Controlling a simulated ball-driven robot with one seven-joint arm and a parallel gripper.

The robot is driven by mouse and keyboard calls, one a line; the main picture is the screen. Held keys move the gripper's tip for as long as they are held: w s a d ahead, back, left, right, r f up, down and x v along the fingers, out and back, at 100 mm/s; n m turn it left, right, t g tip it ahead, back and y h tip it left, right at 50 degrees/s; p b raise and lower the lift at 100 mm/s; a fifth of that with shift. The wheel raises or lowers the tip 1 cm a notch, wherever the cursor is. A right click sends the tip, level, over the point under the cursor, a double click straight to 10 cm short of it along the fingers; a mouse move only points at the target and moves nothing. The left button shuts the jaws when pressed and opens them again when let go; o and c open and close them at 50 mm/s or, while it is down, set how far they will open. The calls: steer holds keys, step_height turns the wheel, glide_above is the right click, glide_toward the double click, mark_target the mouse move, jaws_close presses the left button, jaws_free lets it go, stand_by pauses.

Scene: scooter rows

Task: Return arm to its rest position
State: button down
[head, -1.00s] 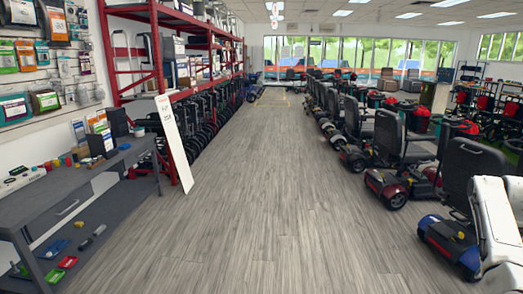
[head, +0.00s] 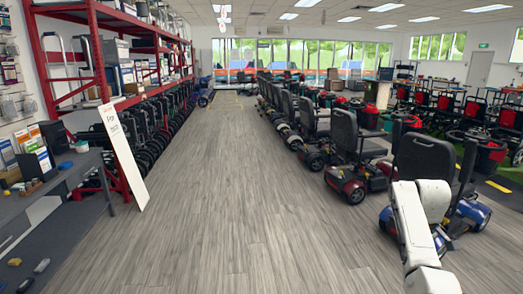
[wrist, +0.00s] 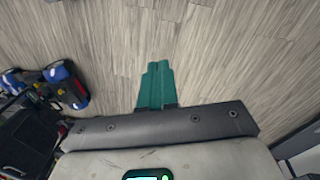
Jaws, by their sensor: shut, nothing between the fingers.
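My gripper (wrist: 156,72) shows in the wrist view as two teal fingers lying side by side. It is shut and empty, with bare wooden floor beyond the fingertips. In the head view my white arm comes up from the lower right, in front of the nearest scooter; my fingers are not visible there.
Mobility scooters (head: 354,155) stand in a row on the right, the nearest blue one (head: 473,215) close to my arm. It also shows in the wrist view (wrist: 66,85). A grey workbench (head: 75,168), leaning white board (head: 123,155) and red rack (head: 97,45) line the left. The central aisle is clear.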

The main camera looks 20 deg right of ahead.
steer(key=s+a+f, duration=0.4)
steer(key=a+f, duration=0.3)
steer(key=a, duration=0.3)
steer(key=s+a+f, duration=0.4)
steer(key=a+f, duration=0.4)
steer(key=a, duration=0.2)
steer(key=s+a+r+m+y, duration=0.1)
steer(key=s+a, duration=1.5)
steer(key=s, duration=0.5)
steer(key=shift+a+t, duration=0.4)
